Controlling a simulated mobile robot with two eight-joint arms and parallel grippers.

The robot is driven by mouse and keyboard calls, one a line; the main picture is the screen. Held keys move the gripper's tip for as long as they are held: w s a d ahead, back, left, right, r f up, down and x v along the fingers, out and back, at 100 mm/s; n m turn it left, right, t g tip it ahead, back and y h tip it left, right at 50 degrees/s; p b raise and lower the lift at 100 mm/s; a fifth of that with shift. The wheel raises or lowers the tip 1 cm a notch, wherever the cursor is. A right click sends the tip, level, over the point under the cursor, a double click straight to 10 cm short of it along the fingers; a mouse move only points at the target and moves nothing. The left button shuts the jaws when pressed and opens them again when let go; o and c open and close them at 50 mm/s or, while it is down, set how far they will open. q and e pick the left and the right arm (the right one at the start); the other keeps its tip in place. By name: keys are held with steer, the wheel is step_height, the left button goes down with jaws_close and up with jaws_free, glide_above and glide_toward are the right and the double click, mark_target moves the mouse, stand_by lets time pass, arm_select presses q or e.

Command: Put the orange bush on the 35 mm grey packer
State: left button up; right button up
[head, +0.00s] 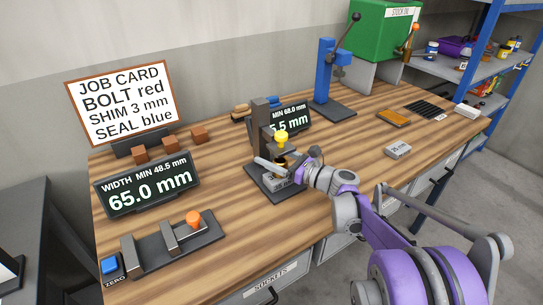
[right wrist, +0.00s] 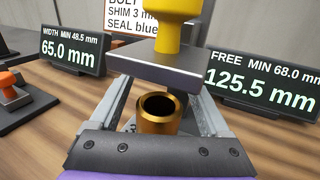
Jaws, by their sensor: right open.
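The orange bush (right wrist: 158,112), a hollow metallic ring, stands upright between the fingers of my right gripper (right wrist: 163,100) in the right wrist view. The fingers lie apart on either side of it; its foot is hidden. In the head view my right gripper (head: 280,166) reaches into the dark measuring stand (head: 259,121), below its yellow-topped plunger (head: 281,137). A grey packer (head: 281,181) with lettering too small to read lies on the stand's base, under the gripper. I cannot tell whether the bush touches it. My left gripper is out of view.
The plunger's flat plate (right wrist: 153,62) hangs just above the bush. The width gauge (head: 176,243) stands front left, a blue press (head: 328,80) at the back. Bench between gauge and stand is clear.

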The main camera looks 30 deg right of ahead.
steer(key=v, duration=1.2)
